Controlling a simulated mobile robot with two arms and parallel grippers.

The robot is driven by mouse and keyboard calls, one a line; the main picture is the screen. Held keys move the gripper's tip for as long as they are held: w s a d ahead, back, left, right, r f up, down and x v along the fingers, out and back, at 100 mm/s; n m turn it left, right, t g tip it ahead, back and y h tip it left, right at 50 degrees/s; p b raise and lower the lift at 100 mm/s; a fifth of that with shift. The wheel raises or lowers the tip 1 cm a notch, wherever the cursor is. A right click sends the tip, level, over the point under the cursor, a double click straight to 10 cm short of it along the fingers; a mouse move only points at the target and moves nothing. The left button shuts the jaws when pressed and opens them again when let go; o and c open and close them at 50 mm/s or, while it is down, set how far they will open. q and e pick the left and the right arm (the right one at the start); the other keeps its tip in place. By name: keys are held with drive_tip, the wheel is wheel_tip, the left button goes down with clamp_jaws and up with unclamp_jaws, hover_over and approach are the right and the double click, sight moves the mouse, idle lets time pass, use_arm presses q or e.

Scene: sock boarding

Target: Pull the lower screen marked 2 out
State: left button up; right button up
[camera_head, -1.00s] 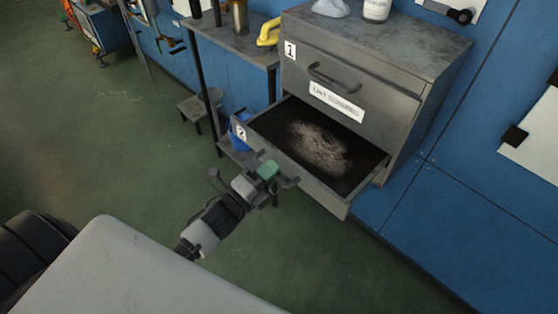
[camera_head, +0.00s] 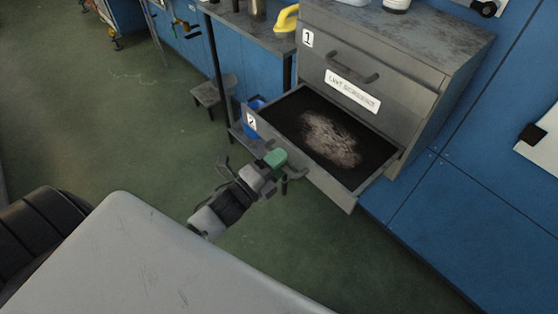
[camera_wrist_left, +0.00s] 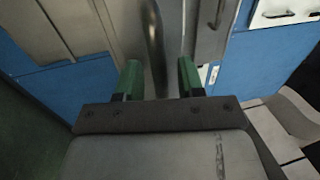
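The lower screen marked 2 (camera_head: 374,178) is a grey drawer-like frame standing well out of the cabinet (camera_head: 440,100). Its dark mesh carries a patch of pale lint (camera_head: 332,140). My left gripper (camera_head: 277,158) is at its front handle (camera_head: 297,172). In the left wrist view, the green fingertips (camera_wrist_left: 159,78) stand apart with the handle bar (camera_wrist_left: 155,45) between them. Gaps show beside the bar, so the gripper looks open around it. The upper screen marked 1 (camera_head: 318,62) is shut, with a label and handle. My right gripper is out of view.
A workbench (camera_head: 245,32) with a yellow object (camera_head: 287,18) stands left of the cabinet. A stool (camera_head: 208,92) and a blue container (camera_head: 247,122) are below and beside it. Blue panels (camera_head: 455,205) line the right side. The green floor (camera_head: 100,130) at left is clear.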

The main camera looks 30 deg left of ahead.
use_arm(q)
drive_tip(key=v, duration=1)
drive_tip(key=shift+s+b, duration=0.35)
drive_tip(key=shift+a+f, duration=0.15)
drive_tip(key=s+a+f+n+g+y+p, duration=0.1)
drive_tip(key=s+f+n+g+y+p, duration=0.1)
drive_tip(key=f+n, duration=0.35)
drive_tip(key=s+f+n+g+y+p, duration=0.2)
drive_tip(key=f+g, duration=0.1)
drive_tip(key=f, duration=0.6)
drive_tip(key=s+a+f+n+g+y+p, duration=0.1)
drive_tip(key=f+n+g+y+p, duration=0.1)
drive_tip(key=f+n, duration=0.35)
drive_tip(key=s+d+f+n+g+p, duration=0.2)
drive_tip(key=s+f+g, duration=0.3)
drive_tip(key=s, duration=0.6)
drive_tip(key=s+d+f+n+g+y+p, duration=0.1)
drive_tip(key=s+f+n+g, duration=0.3)
drive_tip(key=s+f, duration=0.5)
drive_tip(key=s+d+g+p, duration=0.1)
drive_tip(key=s+g, duration=0.1)
drive_tip(key=shift+s+d+f+n, duration=0.2)
drive_tip(key=shift+s+f+n, duration=0.1)
drive_tip(key=shift+s+f, duration=0.1)
